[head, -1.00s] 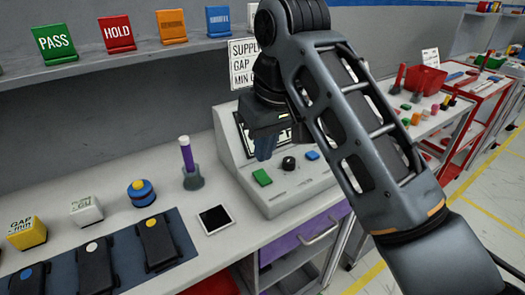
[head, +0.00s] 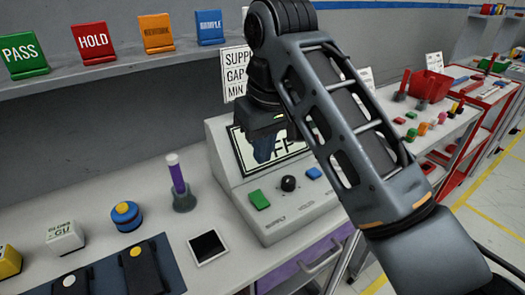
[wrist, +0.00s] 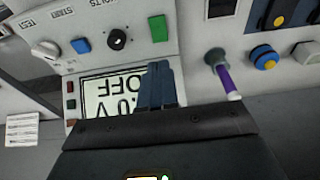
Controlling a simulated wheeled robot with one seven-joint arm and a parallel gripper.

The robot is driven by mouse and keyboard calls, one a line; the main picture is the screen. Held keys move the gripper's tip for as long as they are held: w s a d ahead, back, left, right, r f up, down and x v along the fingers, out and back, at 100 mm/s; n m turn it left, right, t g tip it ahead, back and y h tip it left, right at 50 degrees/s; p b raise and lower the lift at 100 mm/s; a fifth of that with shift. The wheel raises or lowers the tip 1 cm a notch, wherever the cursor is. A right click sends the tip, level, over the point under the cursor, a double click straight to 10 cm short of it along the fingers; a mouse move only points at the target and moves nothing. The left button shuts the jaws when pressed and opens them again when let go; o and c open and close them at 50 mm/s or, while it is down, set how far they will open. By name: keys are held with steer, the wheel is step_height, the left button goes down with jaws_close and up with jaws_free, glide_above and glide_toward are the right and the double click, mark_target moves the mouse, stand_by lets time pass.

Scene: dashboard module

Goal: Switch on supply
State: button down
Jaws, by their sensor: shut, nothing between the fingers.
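The supply unit (head: 222,160) is a light grey console on the bench. Its sloped display (head: 290,150) reads OFF and shows upside down in the wrist view (wrist: 100,95), with part of a volts reading. Below the display are a green button (head: 259,199), a black knob (head: 288,183) and a blue button (head: 314,173). The wrist view shows the green button (wrist: 158,28), the black knob (wrist: 117,39), the blue button (wrist: 81,46) and a white knob (wrist: 45,49). My gripper (head: 263,158) is shut and empty, in front of the display, above the green button in the picture.
A purple-handled tool (head: 178,178) stands in a holder left of the console. A small dark-screened tablet (head: 208,247) lies in front of it. A blue and yellow button (head: 126,215) is farther left. My arm hides the console's right side.

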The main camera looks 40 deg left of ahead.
mark_target(256, 195)
steer(key=f, duration=0.3)
steer(key=a+f+p, duration=0.1)
steer(key=f, duration=0.3)
steer(key=a+f, duration=0.1)
steer(key=f, duration=0.3)
steer(key=shift+w, duration=0.4)
